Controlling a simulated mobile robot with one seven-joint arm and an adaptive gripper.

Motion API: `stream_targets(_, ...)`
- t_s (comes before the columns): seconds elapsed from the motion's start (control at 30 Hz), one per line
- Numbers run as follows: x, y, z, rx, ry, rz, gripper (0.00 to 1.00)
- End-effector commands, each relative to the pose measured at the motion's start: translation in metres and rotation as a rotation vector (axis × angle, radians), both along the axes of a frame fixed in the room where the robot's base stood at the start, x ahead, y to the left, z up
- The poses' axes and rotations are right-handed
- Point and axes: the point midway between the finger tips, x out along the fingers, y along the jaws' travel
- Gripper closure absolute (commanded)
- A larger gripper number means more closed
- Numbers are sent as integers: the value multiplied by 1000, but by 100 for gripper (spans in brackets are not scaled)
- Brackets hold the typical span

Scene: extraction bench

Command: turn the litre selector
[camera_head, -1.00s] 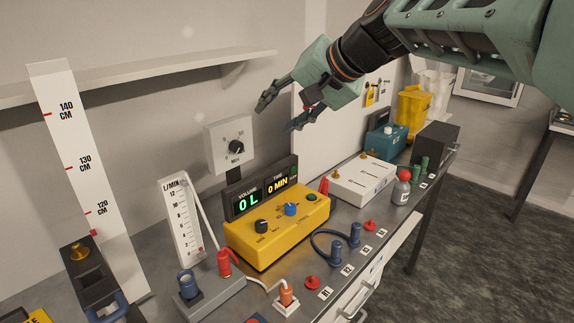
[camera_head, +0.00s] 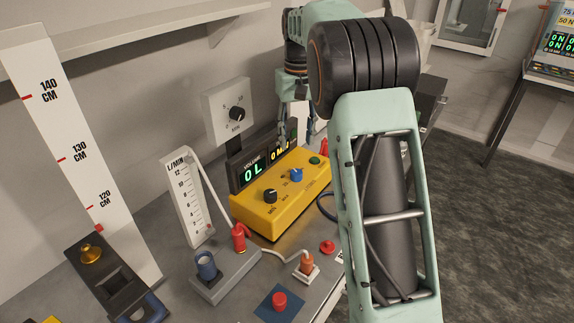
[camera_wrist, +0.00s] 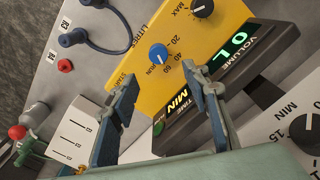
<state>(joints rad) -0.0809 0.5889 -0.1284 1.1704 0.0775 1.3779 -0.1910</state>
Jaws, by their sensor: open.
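The litre selector is a blue knob (camera_head: 296,174) on top of the yellow box (camera_head: 262,215). In the wrist view the blue knob (camera_wrist: 158,52) sits beside the LITRES lettering and the marks 20, 40 and 60. My gripper (camera_wrist: 159,78) is open and empty, its two fingertips spread on either side of the knob's line, apart from it. In the head view my gripper (camera_head: 309,135) points down above the far end of the box, partly hidden by my arm. The volume display (camera_head: 252,171) reads 0 L.
A black knob (camera_head: 270,195) and a green button (camera_head: 315,160) share the yellow box. A wall dial (camera_head: 237,113) is behind it. A flow gauge (camera_head: 187,200) stands left.

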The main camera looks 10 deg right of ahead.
Motion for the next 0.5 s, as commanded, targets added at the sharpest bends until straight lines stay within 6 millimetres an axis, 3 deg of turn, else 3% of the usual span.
stream_targets(0.23,-1,-3,-24,-5,13,3,57)
stream_targets(0.5,-1,-3,-75,-5,12,2,57)
